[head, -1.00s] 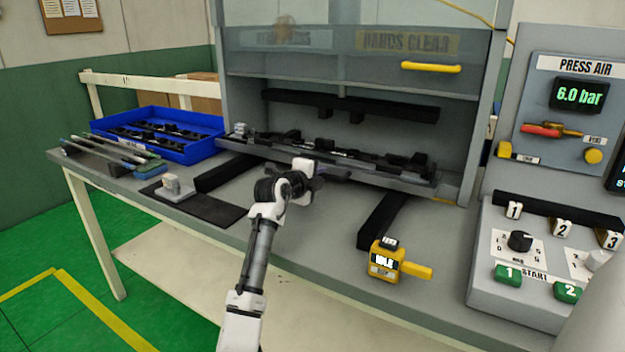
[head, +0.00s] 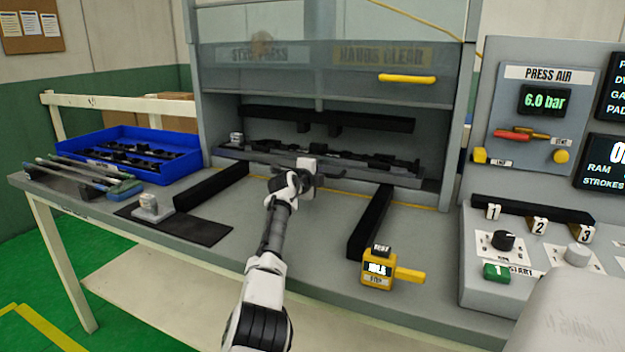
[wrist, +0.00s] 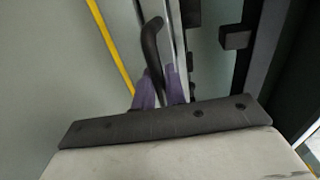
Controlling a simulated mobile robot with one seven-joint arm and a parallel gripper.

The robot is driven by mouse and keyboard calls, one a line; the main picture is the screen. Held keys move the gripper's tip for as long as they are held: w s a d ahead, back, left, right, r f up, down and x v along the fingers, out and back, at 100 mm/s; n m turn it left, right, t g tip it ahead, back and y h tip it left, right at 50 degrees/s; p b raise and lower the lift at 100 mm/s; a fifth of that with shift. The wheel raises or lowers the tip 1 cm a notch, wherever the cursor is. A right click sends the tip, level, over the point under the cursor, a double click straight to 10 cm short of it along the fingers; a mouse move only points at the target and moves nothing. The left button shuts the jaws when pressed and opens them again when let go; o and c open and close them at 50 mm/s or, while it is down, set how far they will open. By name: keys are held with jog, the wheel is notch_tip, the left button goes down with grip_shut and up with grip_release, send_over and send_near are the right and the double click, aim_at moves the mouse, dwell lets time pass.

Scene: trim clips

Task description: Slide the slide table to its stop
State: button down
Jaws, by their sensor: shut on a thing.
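The slide table (head: 398,181) is a long grey plate carrying dark clip parts. In the head view it lies inside the press opening, behind a yellow line on the bench. My gripper (head: 306,178) is at the middle of its front edge. In the wrist view, the purple fingertips (wrist: 159,88) are shut on a dark curved handle (wrist: 150,42) at the table's front. The yellow line (wrist: 108,42) runs beside the handle, apart from it. The table's rear edge and any stop are hidden in the head view.
Two black rails (head: 370,222) lie on the bench before the press. A blue bin (head: 128,150) and a dark mat (head: 195,229) are at left. The clear guard (head: 330,70) is raised above the opening.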

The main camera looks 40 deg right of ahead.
jog(key=shift+w+d, duration=0.2)
jog(key=shift+r, duration=0.2)
jog(key=c, duration=1.8)
grip_release()
jog(key=shift+o, duration=1.3)
jog(key=shift+d+f, duration=0.1)
jog(key=shift+d, duration=0.1)
jog(key=shift+a, duration=0.15)
jog(key=shift+f+b+v, duration=0.25)
jog(key=shift+b+v, duration=0.25)
jog(key=shift+v, duration=0.7)
jog(key=b+v, duration=0.1)
jog(key=v, duration=1)
jog(key=shift+s+a+r+b, duration=0.15)
jog(key=shift+r+b, duration=0.1)
jog(key=shift+b, duration=0.15)
